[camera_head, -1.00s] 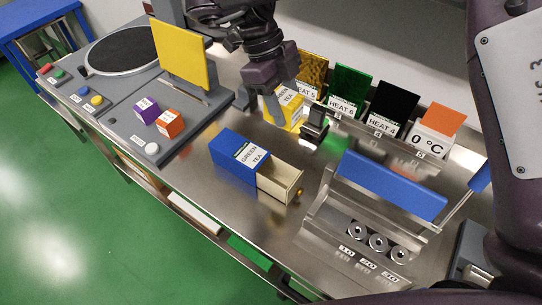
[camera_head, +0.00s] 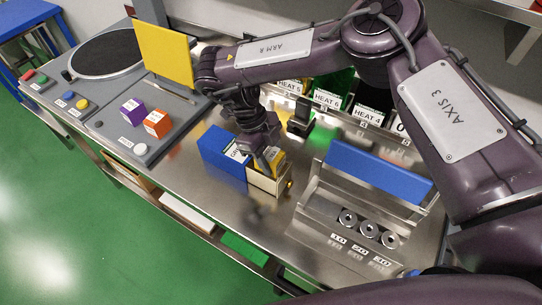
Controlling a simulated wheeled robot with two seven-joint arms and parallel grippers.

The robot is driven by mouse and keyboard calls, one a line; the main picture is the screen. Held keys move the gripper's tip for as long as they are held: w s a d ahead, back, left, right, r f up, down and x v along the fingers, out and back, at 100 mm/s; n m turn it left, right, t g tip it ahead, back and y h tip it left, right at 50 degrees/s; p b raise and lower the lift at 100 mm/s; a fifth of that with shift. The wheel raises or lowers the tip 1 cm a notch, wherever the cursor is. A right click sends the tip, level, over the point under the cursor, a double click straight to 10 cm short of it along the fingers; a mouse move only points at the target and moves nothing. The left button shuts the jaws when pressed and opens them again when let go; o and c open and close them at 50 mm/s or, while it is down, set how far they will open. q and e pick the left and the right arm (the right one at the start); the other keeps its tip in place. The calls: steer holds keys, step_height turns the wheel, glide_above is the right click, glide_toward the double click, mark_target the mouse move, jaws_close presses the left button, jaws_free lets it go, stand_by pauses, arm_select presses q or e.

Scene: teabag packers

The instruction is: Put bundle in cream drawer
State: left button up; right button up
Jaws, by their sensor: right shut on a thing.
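The cream drawer (camera_head: 266,184) sticks out of the right end of the blue box (camera_head: 215,150), which bears a green tea label. Its brass knob (camera_head: 289,185) faces right. My right gripper (camera_head: 268,162) points down over the drawer, shut on the yellow bundle (camera_head: 280,163). The bundle's upper part shows above the drawer's near wall. Its lower part is hidden behind that wall, so I cannot tell whether it touches the drawer floor. The gripper covers part of the bundle and of the box label. My left gripper is not in view.
A black stand (camera_head: 300,117) is just behind the drawer. The blue-topped press or rack (camera_head: 375,171) with several metal weights (camera_head: 369,228) stands to the right. Purple (camera_head: 133,109) and orange (camera_head: 157,123) cubes sit on the grey console at left. Bare steel lies in front.

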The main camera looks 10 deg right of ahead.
steer(key=shift+w+f, duration=0.1)
steer(key=shift+f, duration=0.1)
steer(key=shift+f+b, duration=0.3)
steer(key=shift+f, duration=0.15)
steer(key=shift+s+f, duration=0.1)
steer(key=shift+s, duration=0.2)
steer(key=o, duration=1)
steer(key=shift+c, duration=0.2)
steer(key=shift+o, duration=0.3)
steer(key=shift+r, duration=0.2)
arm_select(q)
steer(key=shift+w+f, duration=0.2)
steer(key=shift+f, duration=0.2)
arm_select(e)
steer(key=v, duration=1.3)
